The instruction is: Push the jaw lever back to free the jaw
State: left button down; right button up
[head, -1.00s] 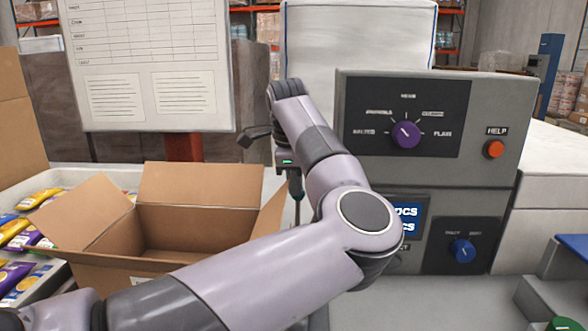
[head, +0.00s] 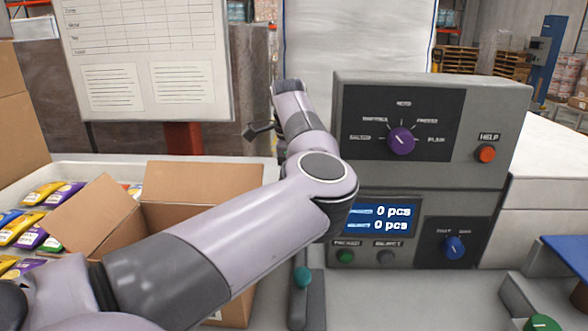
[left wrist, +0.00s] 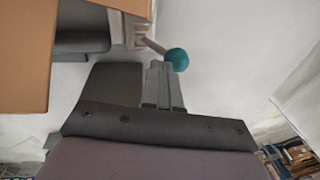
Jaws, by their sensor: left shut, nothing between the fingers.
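The jaw lever has a teal ball knob (head: 302,277) and rises from a dark grey base (head: 315,303) in front of the weigher panel. In the left wrist view the teal knob (left wrist: 177,59) sits on a short grey rod, just beyond my fingertips. My left gripper (left wrist: 158,66) is shut and empty, close beside the knob. I cannot tell whether it touches. My right gripper is not in view.
An open cardboard box (head: 205,185) stands left of the lever, near a tray of colourful packets (head: 40,213). The grey weigher (head: 430,125) stands right, with dials, buttons and a display (head: 381,218) reading 0 pcs. A green knob (head: 543,322) is at lower right.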

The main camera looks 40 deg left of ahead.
pick_arm(q)
jog(key=shift+w+a+f, duration=0.3)
jog(key=shift+w+a, duration=0.35)
jog(key=shift+w, duration=0.15)
jog(key=shift+s+r, duration=0.1)
jog(key=shift+d, duration=0.1)
notch_tip(320, 180, up, 7)
jog(key=s, duration=0.1)
jog(key=shift+d, duration=0.15)
